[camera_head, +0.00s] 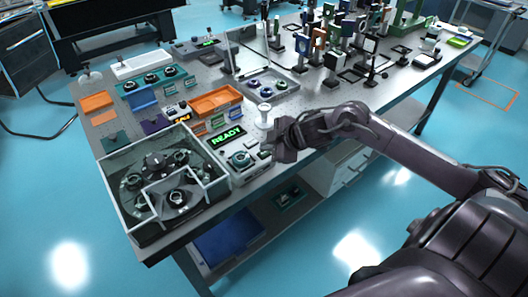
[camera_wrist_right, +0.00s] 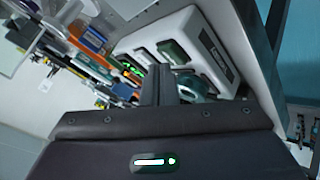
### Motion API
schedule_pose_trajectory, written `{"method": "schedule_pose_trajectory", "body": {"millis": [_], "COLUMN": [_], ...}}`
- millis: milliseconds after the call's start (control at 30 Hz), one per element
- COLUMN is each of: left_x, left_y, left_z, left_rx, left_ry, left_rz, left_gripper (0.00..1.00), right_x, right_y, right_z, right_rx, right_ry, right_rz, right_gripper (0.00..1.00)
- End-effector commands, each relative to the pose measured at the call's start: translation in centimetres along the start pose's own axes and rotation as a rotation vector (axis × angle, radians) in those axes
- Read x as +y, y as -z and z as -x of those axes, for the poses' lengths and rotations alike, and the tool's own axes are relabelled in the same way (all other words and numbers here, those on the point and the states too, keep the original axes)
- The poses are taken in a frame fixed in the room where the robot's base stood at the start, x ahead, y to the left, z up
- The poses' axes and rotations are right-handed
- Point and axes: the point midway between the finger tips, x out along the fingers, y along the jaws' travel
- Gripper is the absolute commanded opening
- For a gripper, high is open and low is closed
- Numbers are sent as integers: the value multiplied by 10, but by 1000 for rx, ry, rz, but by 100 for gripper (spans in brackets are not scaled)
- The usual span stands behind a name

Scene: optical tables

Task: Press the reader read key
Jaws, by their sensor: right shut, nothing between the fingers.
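The reader (camera_head: 236,168) is a pale box near the front edge of the table, with a lit green READY display (camera_head: 227,136), a round teal knob (camera_head: 240,159) and small keys (camera_head: 265,154) at its right side. My right gripper (camera_head: 279,152) is shut and empty, just right of the reader and above the table's front edge. The fingers hide part of the reader there; contact cannot be told. My left gripper is not in view.
A clear-walled box (camera_head: 165,192) with dark round fixtures stands left of the reader. An orange tray (camera_head: 215,101) lies behind it, and a white cylindrical post (camera_head: 264,116) stands close behind my gripper. Optical mounts crowd the far table. Floor in front is free.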

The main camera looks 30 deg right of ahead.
Motion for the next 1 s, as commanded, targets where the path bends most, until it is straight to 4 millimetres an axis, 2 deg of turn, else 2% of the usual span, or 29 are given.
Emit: {"method": "schedule_pose_trajectory", "body": {"millis": [1000], "left_x": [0], "left_y": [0], "left_z": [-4], "left_rx": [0], "left_ry": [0], "left_rz": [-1], "left_gripper": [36], "right_x": [-5], "right_y": [-5], "right_z": [-6], "right_rx": [-1], "right_ry": [1], "right_rz": [-1], "right_gripper": [0]}}
